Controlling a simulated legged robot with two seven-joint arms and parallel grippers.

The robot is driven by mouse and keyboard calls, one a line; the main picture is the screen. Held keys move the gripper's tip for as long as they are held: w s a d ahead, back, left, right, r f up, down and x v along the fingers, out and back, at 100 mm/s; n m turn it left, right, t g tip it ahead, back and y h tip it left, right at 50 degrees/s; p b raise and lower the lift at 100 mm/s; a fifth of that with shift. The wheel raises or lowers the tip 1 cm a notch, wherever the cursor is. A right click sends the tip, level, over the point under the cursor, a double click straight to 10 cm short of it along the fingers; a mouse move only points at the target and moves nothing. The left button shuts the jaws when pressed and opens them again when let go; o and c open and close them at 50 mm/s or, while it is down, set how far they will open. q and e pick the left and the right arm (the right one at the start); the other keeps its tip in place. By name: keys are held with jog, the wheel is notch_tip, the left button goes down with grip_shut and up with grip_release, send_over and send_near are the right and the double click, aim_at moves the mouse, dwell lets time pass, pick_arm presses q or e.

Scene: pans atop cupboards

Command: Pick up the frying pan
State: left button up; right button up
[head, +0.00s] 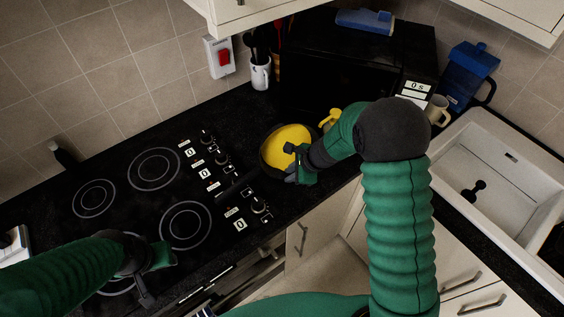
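The frying pan (285,141) has a yellow inside and a dark outside. My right gripper (291,164) is at the pan's near right edge. Its dark fingers look spread apart, one over the yellow inside and one nearer the front. I cannot tell whether they touch the pan. My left gripper (150,277) is low over the front left of the hob, away from the pan. Its fingers are too dark to read.
The hob (154,168) with its ring marks fills the left of the worktop. A black microwave (335,72) stands behind the pan. A yellow mug (330,119) is close to the pan's right. A utensil pot (260,75) stands behind. A white sink (500,172) is at right.

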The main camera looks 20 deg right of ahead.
jog(key=shift+s+d+f, duration=0.15)
jog(key=shift+d, duration=0.25)
jog(key=shift+c, duration=0.7)
jog(key=shift+s+d, duration=0.1)
grip_shut()
jog(key=shift+s+a, duration=0.1)
jog(key=shift+a, duration=0.55)
jog(key=shift+a+r, duration=0.2)
jog(key=shift+a, duration=0.05)
pick_arm(q)
jog(key=shift+s+d, duration=0.15)
jog(key=shift+s, duration=0.05)
pick_arm(e)
jog(key=shift+d, duration=0.4)
jog(key=shift+a, duration=0.1)
pick_arm(q)
jog(key=shift+w, duration=0.1)
